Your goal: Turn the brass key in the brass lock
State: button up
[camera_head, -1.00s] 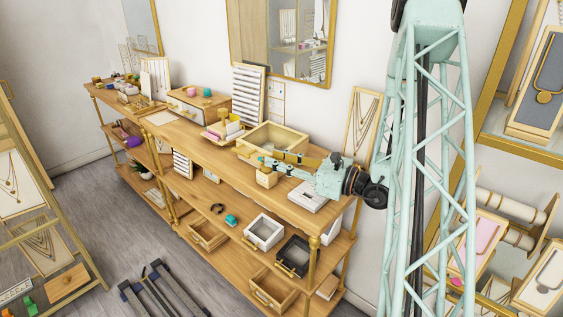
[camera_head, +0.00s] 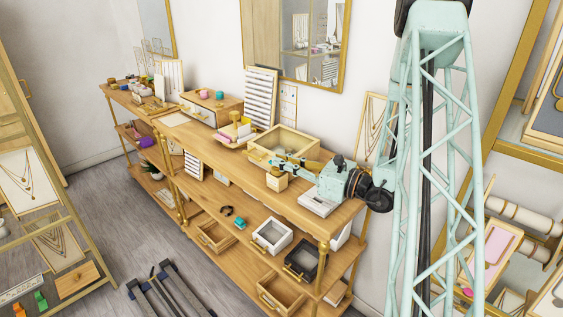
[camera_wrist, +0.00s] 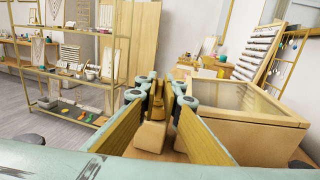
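A small pale brass-coloured block (camera_head: 277,182), apparently the lock, stands near the front edge of the upper shelf in the head view. In the wrist view a tan block (camera_wrist: 149,137) shows low between my fingers. My gripper (camera_head: 274,162) reaches in from the right, its fingertips just above and beside the block. In the wrist view its fingers (camera_wrist: 162,92) angle inward, leaving a narrow space at the tips. A thin tan piece shows there, and I cannot tell whether it is the key or whether the fingers touch it. The key is not clearly visible.
A glass-topped wooden box (camera_head: 284,141) stands close behind my gripper, and to its right in the wrist view (camera_wrist: 255,118). A white box (camera_head: 318,202) lies under my wrist. A tray with small goods (camera_head: 233,139) stands further left. Open trays fill the lower shelf.

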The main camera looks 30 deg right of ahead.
jog(key=shift+a+f+m+t+h+b, duration=0.1)
jog(key=shift+m+t+h+b, duration=0.35)
jog(key=shift+h+b, duration=0.2)
grip_shut()
jog(key=shift+a+m+t+h+b, duration=0.1)
jog(key=shift+m+t+h+b, duration=0.15)
jog(key=shift+m+h+b, duration=0.4)
jog(key=shift+s+m+h+p, duration=0.1)
jog(key=shift+m+h+p, duration=0.3)
jog(key=shift+h, duration=0.3)
jog(key=shift+h, duration=0.5)
jog(key=o, duration=0.7)
grip_release()
jog(key=shift+r, duration=0.25)
